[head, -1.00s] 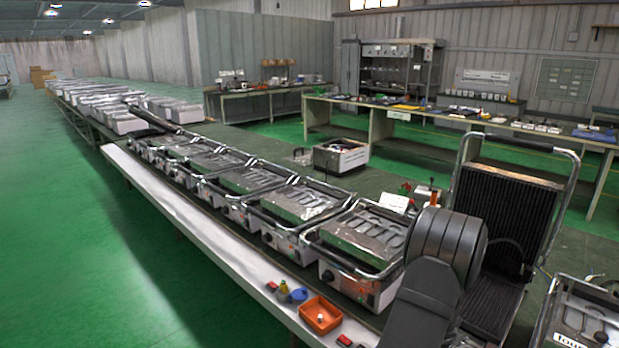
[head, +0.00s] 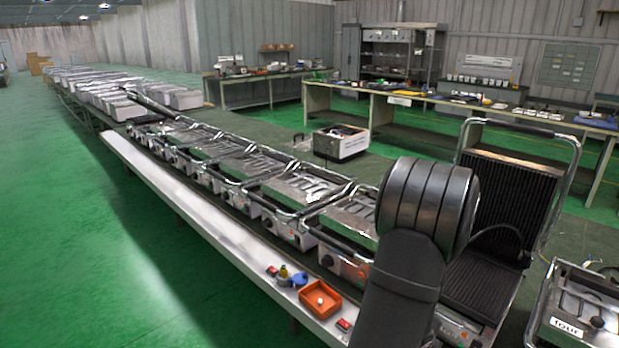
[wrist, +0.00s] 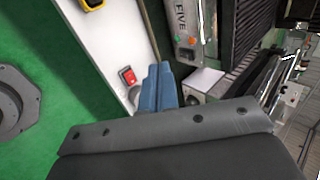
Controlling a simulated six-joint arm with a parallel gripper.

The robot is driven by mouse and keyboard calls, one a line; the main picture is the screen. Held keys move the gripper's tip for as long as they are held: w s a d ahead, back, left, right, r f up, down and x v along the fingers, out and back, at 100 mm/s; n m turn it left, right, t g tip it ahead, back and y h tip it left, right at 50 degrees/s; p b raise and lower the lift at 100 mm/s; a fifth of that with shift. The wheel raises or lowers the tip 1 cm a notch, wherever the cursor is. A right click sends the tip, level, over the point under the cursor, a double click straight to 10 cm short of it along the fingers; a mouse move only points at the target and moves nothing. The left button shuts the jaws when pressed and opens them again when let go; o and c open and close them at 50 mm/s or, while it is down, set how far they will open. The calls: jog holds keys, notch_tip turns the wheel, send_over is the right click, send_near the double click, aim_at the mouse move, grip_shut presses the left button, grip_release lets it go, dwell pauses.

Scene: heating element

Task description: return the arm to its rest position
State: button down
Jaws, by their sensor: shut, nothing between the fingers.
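My arm (head: 420,240) stands in the right-hand part of the head view, in front of the open press grill (head: 510,185). My gripper is not visible in the head view. In the wrist view my gripper (wrist: 158,70) shows as two blue fingers pressed together, shut and empty. The fingers appear over the right-hand side of the white bench strip, to the right of a red switch (wrist: 127,76). I cannot tell their height above it.
An orange tray (head: 309,305) and small red, blue and yellow parts lie on the white ledge (head: 190,205). A row of grills (head: 345,235) runs along it. Green floor (head: 70,220) is open at left.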

jog(key=shift+v, duration=2.5)
jog(key=shift+f, duration=0.1)
jog(key=w+d+f, duration=0.8)
jog(key=w+d, duration=0.1)
jog(key=shift+d, duration=0.25)
jog(key=shift+w+f, duration=0.1)
